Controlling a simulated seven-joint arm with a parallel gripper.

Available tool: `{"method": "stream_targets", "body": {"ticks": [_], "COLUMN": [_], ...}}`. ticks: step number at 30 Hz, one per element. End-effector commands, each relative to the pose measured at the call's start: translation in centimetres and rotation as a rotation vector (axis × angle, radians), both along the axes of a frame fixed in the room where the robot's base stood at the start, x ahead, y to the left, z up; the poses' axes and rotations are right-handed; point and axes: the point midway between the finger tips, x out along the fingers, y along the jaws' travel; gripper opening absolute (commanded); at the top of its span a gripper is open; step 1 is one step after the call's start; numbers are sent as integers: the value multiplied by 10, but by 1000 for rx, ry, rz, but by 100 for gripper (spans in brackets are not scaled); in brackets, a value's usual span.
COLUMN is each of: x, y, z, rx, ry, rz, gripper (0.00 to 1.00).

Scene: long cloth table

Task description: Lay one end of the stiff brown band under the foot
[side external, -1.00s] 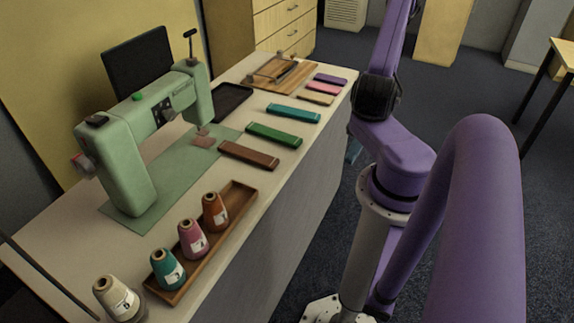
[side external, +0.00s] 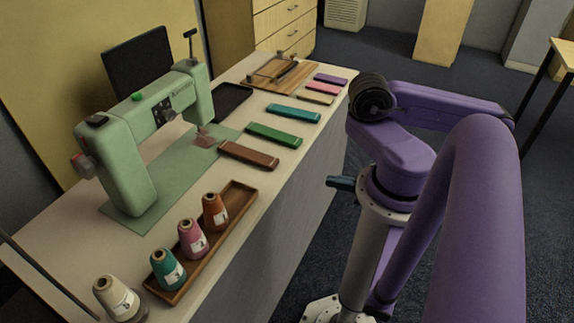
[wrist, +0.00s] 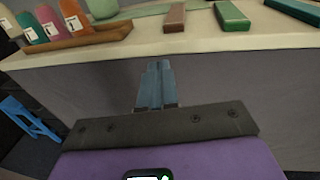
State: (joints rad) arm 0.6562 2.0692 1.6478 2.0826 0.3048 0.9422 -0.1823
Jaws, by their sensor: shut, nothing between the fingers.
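The stiff brown band (side external: 248,155) lies flat on the table in front of the green sewing machine (side external: 140,125). It also shows at the top of the wrist view (wrist: 175,18). The machine's foot (side external: 203,130) is small and dark under the head, above a small reddish-brown patch; its exact shape is unclear. My gripper (side external: 334,181) has blue fingers and is off the table's right side, apart from the band. In the wrist view its fingers (wrist: 159,66) are together and empty, pointing toward the table's side.
Green (side external: 274,134) and teal (side external: 293,113) bands, with several more, lie beyond the brown one. A wooden tray (side external: 238,200) with thread cones is nearer the camera. A dark tray (side external: 232,100) and wooden board (side external: 265,76) lie further back. A blue stool (wrist: 28,118) stands on the floor.

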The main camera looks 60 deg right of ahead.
Motion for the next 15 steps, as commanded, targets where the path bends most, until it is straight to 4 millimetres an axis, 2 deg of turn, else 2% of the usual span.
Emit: {"method": "stream_targets", "body": {"ticks": [6,15], "x": [13,24], "y": [-2,-3], "z": [-2,-2], "rx": [18,21], "ry": [-53,-63], "rz": [-150,-168], "gripper": [0,0]}}
